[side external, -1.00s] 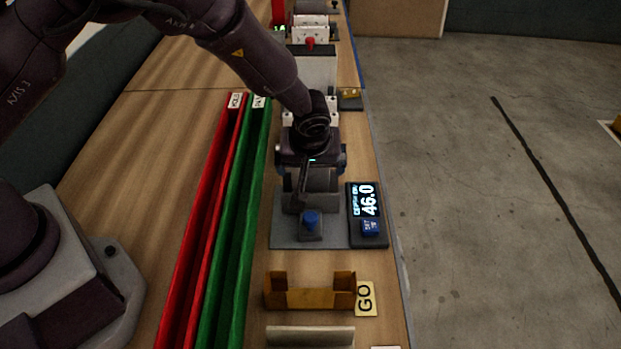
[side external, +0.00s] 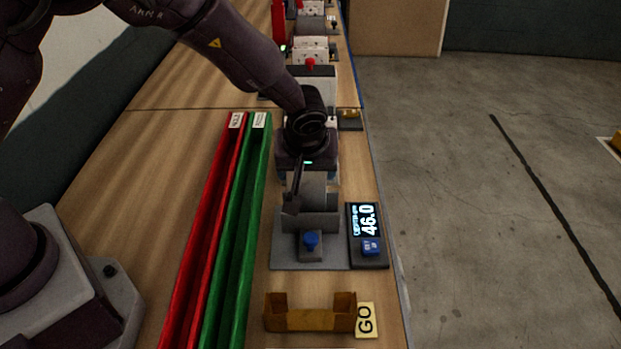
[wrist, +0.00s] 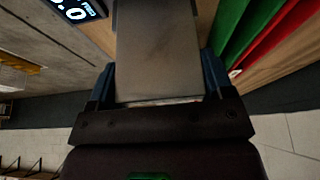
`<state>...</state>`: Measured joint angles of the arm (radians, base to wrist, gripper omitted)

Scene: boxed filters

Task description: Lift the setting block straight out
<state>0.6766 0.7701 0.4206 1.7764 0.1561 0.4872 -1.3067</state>
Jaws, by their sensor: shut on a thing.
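The setting block (wrist: 158,50) is a plain grey slab that fills the middle of the wrist view. My gripper (wrist: 158,82) is shut on it, with one blue finger against each side edge. In the side view, my gripper (side external: 308,176) is above the grey gauge fixture (side external: 283,250), and the pale block (side external: 314,190) hangs upright below it. The block's lower end is hidden behind the fixture's front wall and a dark bar-like part, so I cannot tell whether it is clear of the fixture.
A display (side external: 364,222) beside the fixture reads 46.0. A blue knob (side external: 310,240) is at the fixture's front. A yellow-brown tray (side external: 310,320) with a GO label stands nearer. Red (side external: 205,240) and green (side external: 236,240) channels run along the left.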

